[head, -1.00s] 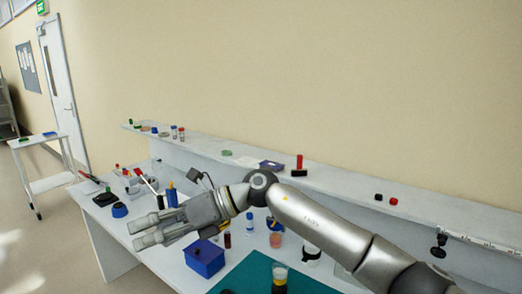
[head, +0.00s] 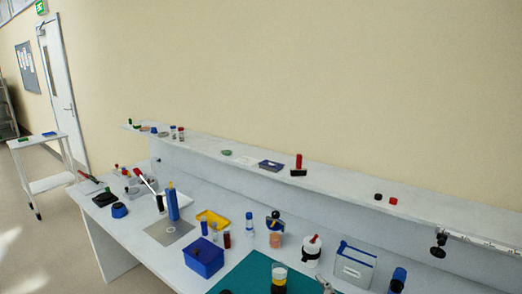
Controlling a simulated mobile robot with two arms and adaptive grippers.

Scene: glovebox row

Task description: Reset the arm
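Neither gripper shows in the head view now, and no part of my arms is seen over the bench. A blue box (head: 204,258) stands near the front edge, beside a teal mat (head: 250,272). A yellow tray (head: 212,219) lies behind the box. A tall blue piece (head: 172,204) stands upright on a grey plate (head: 165,233).
A raised shelf (head: 340,182) with small items runs along the wall. A white bottle (head: 312,250), a grey rack (head: 354,268) and small vials (head: 227,239) stand on the bench. A white cart (head: 50,182) stands at the left near the door (head: 60,85).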

